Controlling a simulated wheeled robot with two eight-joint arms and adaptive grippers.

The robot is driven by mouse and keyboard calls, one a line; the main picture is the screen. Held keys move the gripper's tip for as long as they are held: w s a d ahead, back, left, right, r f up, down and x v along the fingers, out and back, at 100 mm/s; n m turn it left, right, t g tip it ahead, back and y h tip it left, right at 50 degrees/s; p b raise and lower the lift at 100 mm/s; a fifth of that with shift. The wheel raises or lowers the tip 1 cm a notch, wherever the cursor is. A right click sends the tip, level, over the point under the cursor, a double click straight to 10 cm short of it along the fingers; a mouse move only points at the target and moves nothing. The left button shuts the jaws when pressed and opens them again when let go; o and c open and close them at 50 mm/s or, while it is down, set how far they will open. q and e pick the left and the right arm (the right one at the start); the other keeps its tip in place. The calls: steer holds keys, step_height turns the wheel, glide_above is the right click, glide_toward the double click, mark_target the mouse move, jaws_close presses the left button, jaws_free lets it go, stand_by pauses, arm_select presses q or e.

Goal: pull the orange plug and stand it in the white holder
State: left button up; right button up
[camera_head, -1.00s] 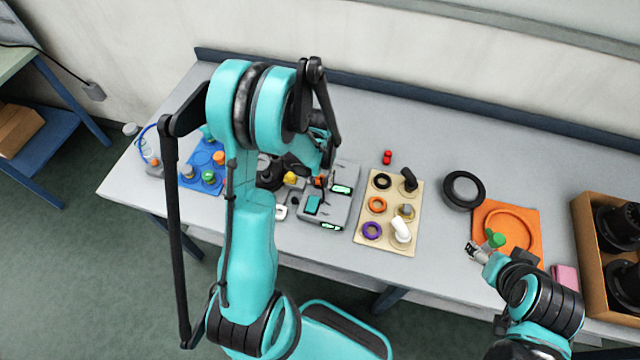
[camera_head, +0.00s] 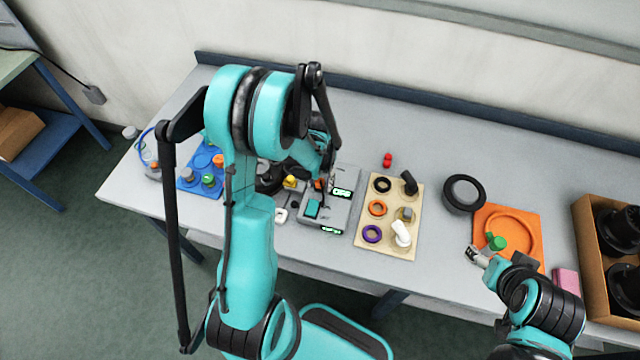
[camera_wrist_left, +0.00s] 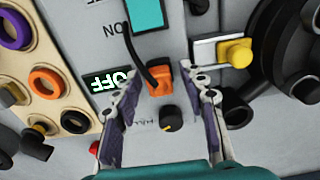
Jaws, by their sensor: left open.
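The orange plug (camera_wrist_left: 160,78) sits upright in the grey unit, with a black cable running from it; it also shows small in the head view (camera_head: 319,184). My left gripper (camera_wrist_left: 167,84) is open, its two fingers on either side of the plug with gaps to both. In the head view the left gripper (camera_head: 326,172) is partly hidden by my arm. A small white piece (camera_head: 281,215), perhaps the white holder, lies left of the grey unit. My right gripper (camera_head: 476,255) hovers near the orange tray; its finger opening is unclear.
A blue tray (camera_head: 187,181) lies left; an orange tray (camera_head: 534,222) and brown box (camera_head: 583,240) lie right.

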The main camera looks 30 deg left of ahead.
stand_by(0.5)
arm_select(q)
jaws_close()
steer(key=o, duration=0.6)
jaws_free()
step_height(320, 180, up, 12)
steer(key=shift+b, duration=0.3)
